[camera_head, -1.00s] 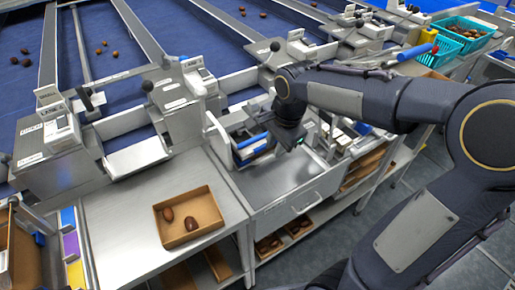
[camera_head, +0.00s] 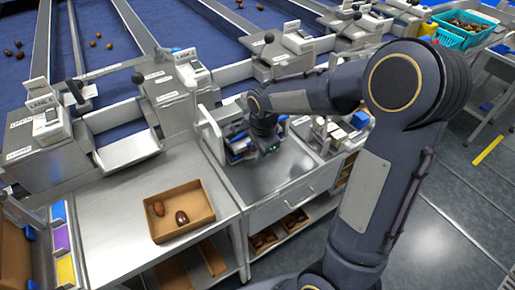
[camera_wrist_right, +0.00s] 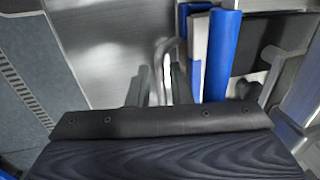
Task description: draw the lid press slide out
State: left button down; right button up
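My right gripper (camera_wrist_right: 158,88) points down over the steel bench at the lid press, seen small in the head view (camera_head: 264,145). In the right wrist view its two dark fingers stand apart. A bent pale metal rod (camera_wrist_right: 162,50), like a handle, shows between and beyond them; I cannot tell whether they touch it. In the head view a white upright frame (camera_head: 210,130) stands left of the gripper, with blue and white parts (camera_head: 238,148) beside it. The arm hides part of the press, and I cannot tell which part is the slide. My left gripper is not in view.
Blue and white bars (camera_wrist_right: 222,50) lie close right of the fingers in the wrist view. A cardboard tray (camera_head: 205,222) with two dates sits on the left bench. The steel top (camera_head: 280,172) in front of the gripper is mostly clear.

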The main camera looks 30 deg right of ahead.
grip_shut()
